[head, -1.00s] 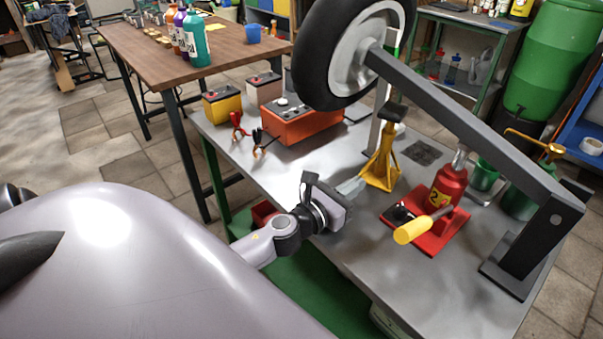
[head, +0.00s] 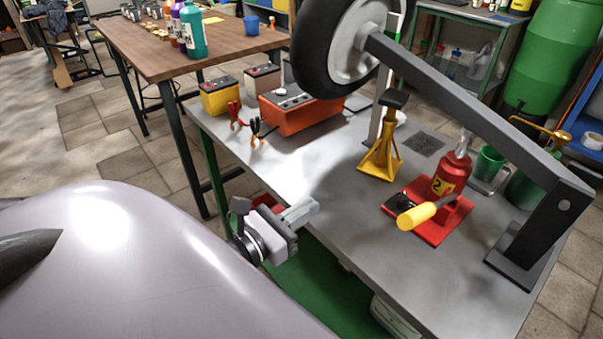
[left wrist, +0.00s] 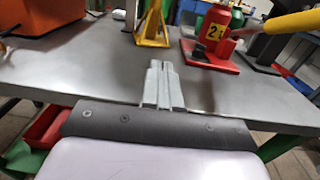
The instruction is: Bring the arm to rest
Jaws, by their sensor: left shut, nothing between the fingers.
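My left gripper (head: 300,211) is at the near edge of the grey metal bench (head: 330,185) in the head view, its fingers together and empty. The fingers also show in the left wrist view (left wrist: 162,82), pressed together and pointing towards the bench top. They appear apart from everything standing on the bench. My right gripper is not in view.
On the bench stand a yellow jack stand (head: 381,150), a red bottle jack (head: 450,177) with a yellow-gripped handle, an orange charger (head: 300,110) and a wheel (head: 345,45) on a dark grey arm. The bench's near middle is clear.

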